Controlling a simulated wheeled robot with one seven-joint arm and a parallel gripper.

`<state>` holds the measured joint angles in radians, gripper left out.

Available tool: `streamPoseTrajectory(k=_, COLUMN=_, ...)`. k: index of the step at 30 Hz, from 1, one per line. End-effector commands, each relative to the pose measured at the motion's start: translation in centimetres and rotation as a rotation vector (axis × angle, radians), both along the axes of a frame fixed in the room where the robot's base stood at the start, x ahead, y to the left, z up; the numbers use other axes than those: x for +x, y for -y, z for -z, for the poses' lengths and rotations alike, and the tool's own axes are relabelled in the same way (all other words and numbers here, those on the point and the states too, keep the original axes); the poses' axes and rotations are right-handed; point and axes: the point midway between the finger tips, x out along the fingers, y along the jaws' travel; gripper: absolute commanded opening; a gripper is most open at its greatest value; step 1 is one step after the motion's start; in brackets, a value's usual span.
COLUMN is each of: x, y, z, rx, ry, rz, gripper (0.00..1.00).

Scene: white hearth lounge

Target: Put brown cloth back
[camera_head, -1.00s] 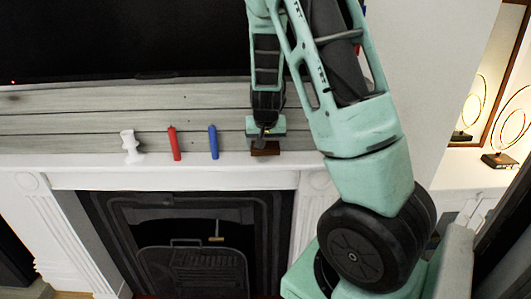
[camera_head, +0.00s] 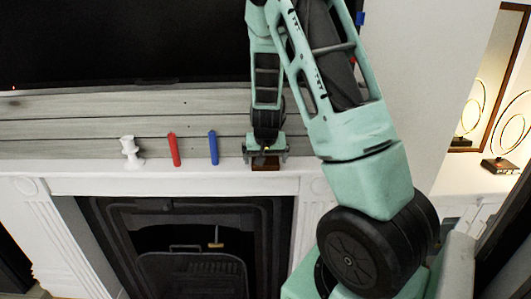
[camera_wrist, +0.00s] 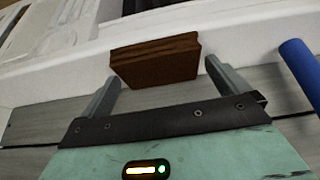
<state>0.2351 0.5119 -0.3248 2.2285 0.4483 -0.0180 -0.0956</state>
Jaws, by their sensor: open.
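The brown cloth (camera_head: 265,163) looks like a folded brown block and lies on the white mantel shelf under my gripper. In the wrist view the brown cloth (camera_wrist: 155,60) sits just beyond the fingertips, roughly between their lines. My gripper (camera_head: 265,155) is open, with its two grey fingers apart and nothing clamped between them; it also shows in the wrist view (camera_wrist: 160,75). Whether a finger touches the cloth cannot be told.
On the white mantel (camera_head: 90,165) to the left stand a blue candle-like stick (camera_head: 213,148), a red one (camera_head: 174,149) and a white holder (camera_head: 130,152). The blue stick is nearest my gripper. A grey plank wall and dark screen (camera_head: 120,40) are behind; the fireplace (camera_head: 180,245) is below.

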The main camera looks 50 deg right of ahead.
Motion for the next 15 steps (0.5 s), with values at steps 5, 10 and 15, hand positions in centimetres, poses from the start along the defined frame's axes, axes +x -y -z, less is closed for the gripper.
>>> streamPoseTrajectory(k=5, x=-0.4, y=-0.7, z=-1.8, rx=-0.003, ry=0.002, rz=-0.003, gripper=1.00)
streamPoseTrajectory(k=10, x=-1.2, y=-1.7, z=-4.5, rx=-0.003, ry=0.003, rz=-0.007, gripper=1.00)
streamPoseTrajectory(k=15, x=-2.1, y=-2.7, z=-7.1, rx=-0.003, ry=0.001, rz=-0.006, gripper=1.00)
